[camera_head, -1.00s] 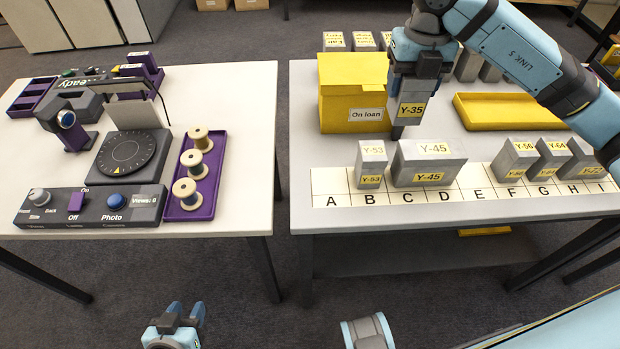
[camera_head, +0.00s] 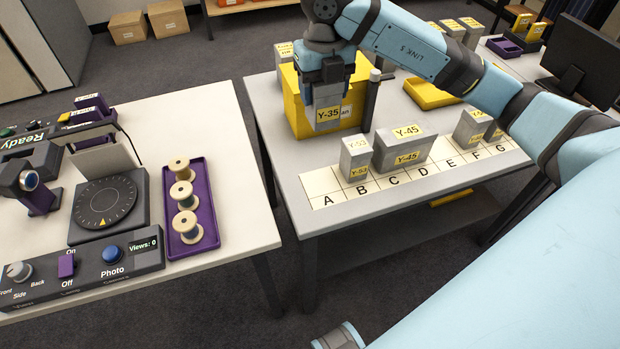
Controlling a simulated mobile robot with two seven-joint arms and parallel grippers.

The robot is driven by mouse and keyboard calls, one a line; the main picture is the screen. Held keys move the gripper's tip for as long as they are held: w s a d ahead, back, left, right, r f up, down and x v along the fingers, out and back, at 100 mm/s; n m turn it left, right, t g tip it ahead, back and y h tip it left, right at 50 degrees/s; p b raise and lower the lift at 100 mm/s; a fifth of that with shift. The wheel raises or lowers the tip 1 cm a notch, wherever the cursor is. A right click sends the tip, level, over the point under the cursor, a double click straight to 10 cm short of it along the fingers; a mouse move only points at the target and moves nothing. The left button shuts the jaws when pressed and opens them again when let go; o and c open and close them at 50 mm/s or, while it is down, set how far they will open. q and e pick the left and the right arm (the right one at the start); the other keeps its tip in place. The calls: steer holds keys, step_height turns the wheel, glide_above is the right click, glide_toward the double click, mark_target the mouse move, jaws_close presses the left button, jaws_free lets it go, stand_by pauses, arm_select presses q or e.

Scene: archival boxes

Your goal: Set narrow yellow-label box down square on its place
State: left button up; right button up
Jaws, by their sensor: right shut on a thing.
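My right gripper (camera_head: 327,92) points down and is shut on the narrow grey box with the yellow Y-35 label (camera_head: 328,116). It holds the box upright in front of the yellow On loan box (camera_head: 297,110), behind the letter strip. I cannot tell the gap below the box. The white letter strip (camera_head: 327,201) runs along the table's front edge. Square A is bare. Grey box Y-53 (camera_head: 355,157) stands behind letter B, and wider grey box Y-45 (camera_head: 405,147) stands behind C and D.
A dark upright post (camera_head: 370,103) stands just right of the held box. More grey boxes (camera_head: 470,127) stand farther right on the strip, partly behind my arm. A yellow tray (camera_head: 430,93) lies behind. The left table (camera_head: 240,225) holds a purple spool tray (camera_head: 193,215) and a control panel.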

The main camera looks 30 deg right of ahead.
steer(key=shift+f+b, duration=0.7)
steer(key=shift+f, duration=9.3)
arm_select(q)
steer(key=shift+f, duration=0.3)
arm_select(e)
steer(key=shift+f, duration=0.15)
steer(key=o, duration=1.1)
steer(key=shift+c, duration=0.2)
arm_select(q)
steer(key=shift+d, duration=0.1)
